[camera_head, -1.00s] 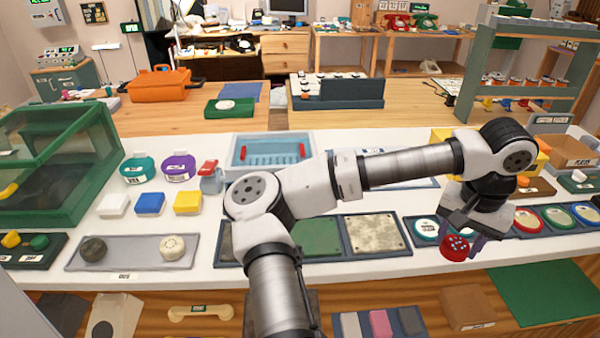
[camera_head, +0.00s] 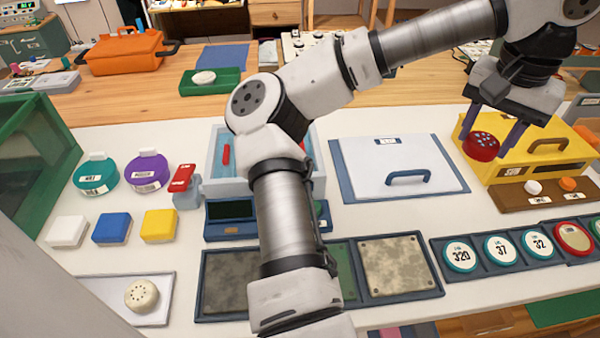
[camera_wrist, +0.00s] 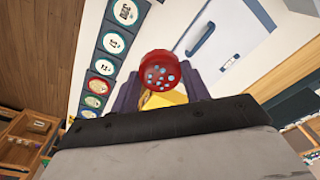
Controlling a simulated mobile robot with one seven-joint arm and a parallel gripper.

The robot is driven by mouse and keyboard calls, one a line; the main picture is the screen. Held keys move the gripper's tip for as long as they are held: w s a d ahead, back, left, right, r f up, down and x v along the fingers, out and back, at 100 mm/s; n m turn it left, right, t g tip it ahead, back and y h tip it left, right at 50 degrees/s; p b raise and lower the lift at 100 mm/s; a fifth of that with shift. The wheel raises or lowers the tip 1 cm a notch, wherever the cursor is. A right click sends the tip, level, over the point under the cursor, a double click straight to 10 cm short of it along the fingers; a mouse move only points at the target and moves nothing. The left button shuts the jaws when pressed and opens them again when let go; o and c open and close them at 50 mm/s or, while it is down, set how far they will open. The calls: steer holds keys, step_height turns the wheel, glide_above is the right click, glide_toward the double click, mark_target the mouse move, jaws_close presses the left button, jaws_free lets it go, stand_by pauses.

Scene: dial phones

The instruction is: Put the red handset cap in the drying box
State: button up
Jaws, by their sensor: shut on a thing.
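The red handset cap (camera_head: 482,147), round with pale dots on its face, is held between the two purple fingers of my gripper (camera_head: 496,138). In the wrist view the cap (camera_wrist: 160,72) sits between the fingertips (camera_wrist: 161,88). It is in the air in front of the yellow box (camera_head: 550,148), apart from the table as far as I can tell. A light blue open box (camera_head: 216,150) with a red clip inside stands left of centre, partly hidden by my arm. A white panel with a blue handle (camera_head: 390,178) lies right of it. No readable label marks the drying box.
A row of round numbered discs (camera_head: 500,249) lies at the front right. Stone-like plates (camera_head: 400,265) lie at front centre. Coloured blocks (camera_head: 112,228) and round tubs (camera_head: 147,170) are on the left. A green glass-sided case (camera_head: 40,140) stands far left.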

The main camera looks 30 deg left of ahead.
steer(key=shift+w+r, duration=0.1)
steer(key=shift+r, duration=0.1)
steer(key=shift+f, duration=0.25)
steer(key=p, duration=0.2)
glide_above(437, 222)
step_height(437, 222, down, 19)
steer(key=shift+r, duration=0.2)
steer(key=shift+f, duration=0.45)
steer(key=shift+f, duration=0.2)
steer(key=o, duration=0.7)
steer(key=shift+r, duration=0.15)
